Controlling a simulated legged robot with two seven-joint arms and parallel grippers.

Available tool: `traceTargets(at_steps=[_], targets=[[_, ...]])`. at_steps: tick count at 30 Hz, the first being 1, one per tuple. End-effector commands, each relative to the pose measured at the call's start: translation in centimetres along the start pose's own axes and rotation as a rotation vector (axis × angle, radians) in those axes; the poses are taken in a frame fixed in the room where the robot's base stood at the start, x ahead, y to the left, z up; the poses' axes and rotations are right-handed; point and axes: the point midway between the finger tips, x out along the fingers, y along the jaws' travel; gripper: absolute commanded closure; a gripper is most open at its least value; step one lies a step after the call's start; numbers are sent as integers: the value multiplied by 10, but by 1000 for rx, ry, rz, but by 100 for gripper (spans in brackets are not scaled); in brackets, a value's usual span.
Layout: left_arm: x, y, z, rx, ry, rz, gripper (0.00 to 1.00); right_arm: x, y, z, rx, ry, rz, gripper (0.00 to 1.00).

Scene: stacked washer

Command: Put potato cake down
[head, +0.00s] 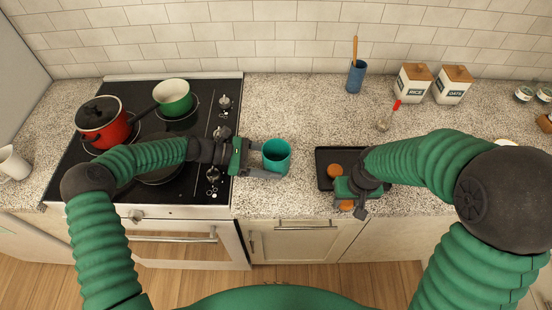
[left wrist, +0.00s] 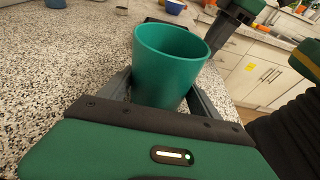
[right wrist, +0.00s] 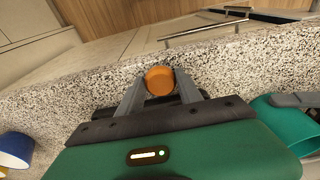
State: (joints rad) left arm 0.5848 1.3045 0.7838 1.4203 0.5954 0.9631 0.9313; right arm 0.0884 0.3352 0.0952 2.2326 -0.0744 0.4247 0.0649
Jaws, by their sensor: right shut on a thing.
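My right gripper (right wrist: 160,90) is shut on an orange-brown potato cake (right wrist: 159,80), held between its fingertips by the counter's front edge. That cake partly shows below the gripper in the head view (head: 346,205). Another orange-brown cake (head: 335,170) lies on the dark tray (head: 325,155), just left of my right gripper. My right arm hides part of the tray. My left gripper (head: 270,160) is open, with its fingers on either side of a teal cup (head: 276,153). The cup stands upright on the counter and also shows between the fingers in the left wrist view (left wrist: 170,65).
The black stove (head: 190,150) with a red pot (head: 103,122) and a green pot (head: 174,98) is at the left. A blue holder (head: 356,76), two canisters (head: 414,82) and a red-tipped bottle (head: 385,119) stand behind. The counter between cup and tray is clear.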

Motion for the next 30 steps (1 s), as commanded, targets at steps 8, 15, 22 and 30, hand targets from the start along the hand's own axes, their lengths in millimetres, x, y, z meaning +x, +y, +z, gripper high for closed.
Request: traceTargets(at_steps=[8,15,22,30], targets=[[-1,0,0,0,-1,0,51,0,-1,0,0,0,0,97],[-1,0,0,0,-1,0,51,-3,-2,-3,-74,1,-11,97],[-1,0,0,0,-1,0,51,-16,-10,-21,-352,3,-52,97],[-1,0,0,0,-1,0,51,-50,-55,-81,-304,3,-42,97]])
